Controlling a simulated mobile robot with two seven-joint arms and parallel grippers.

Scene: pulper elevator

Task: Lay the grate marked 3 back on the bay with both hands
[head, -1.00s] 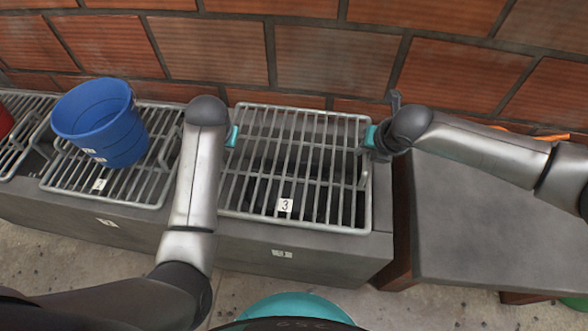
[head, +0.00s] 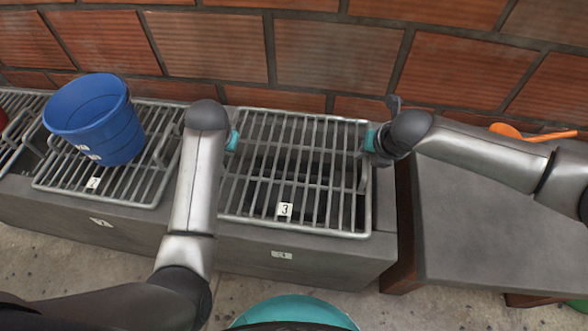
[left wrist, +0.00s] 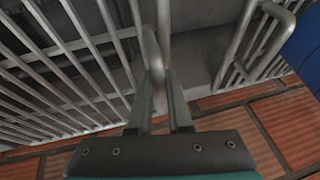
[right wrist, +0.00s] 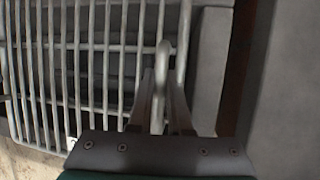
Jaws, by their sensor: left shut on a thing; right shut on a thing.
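The grate marked 3 (head: 284,210) is a grey metal bar grid with a white 3 tag near its front. It lies flat or nearly flat over the bay (head: 225,250); I cannot tell whether a small gap remains under it. My left gripper (head: 233,141) is shut on the grate's left handle (left wrist: 152,60), though my forearm hides part of that side. My right gripper (head: 371,141) is shut on the right handle (right wrist: 161,68). Dark space of the bay shows between the bars.
A blue bucket (head: 95,120) stands on the neighbouring grate marked 2 (head: 93,184) at the left. A brick wall (head: 330,55) runs close behind. A grey table (head: 490,225) with an orange object (head: 507,130) is at the right. A teal round thing (head: 295,312) is in front.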

